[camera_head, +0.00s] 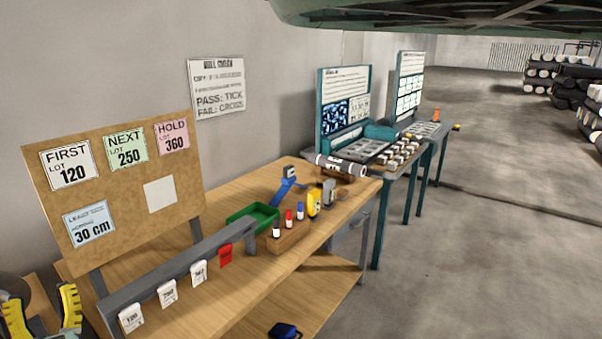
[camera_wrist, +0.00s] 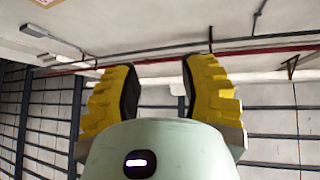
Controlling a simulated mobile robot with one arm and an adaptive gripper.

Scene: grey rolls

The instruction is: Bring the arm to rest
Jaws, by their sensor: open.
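My gripper (camera_wrist: 158,88) fills the lower middle of the wrist view, with two yellow, ridged fingers spread wide apart. It is open and nothing is between the fingers. Behind it the wrist view shows the ceiling, pipes and wall bars. In the head view the yellow fingers of my gripper (camera_head: 42,308) show at the bottom left corner, beside the near left end of the wooden workbench (camera_head: 240,190). Whether the gripper touches the bench cannot be told.
A cork board (camera_head: 115,195) with lot cards stands on the bench. A grey rail (camera_head: 180,262) with hanging tags runs along it. Teal tables (camera_head: 375,225) stand beyond. Floor at right (camera_head: 500,240) is clear.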

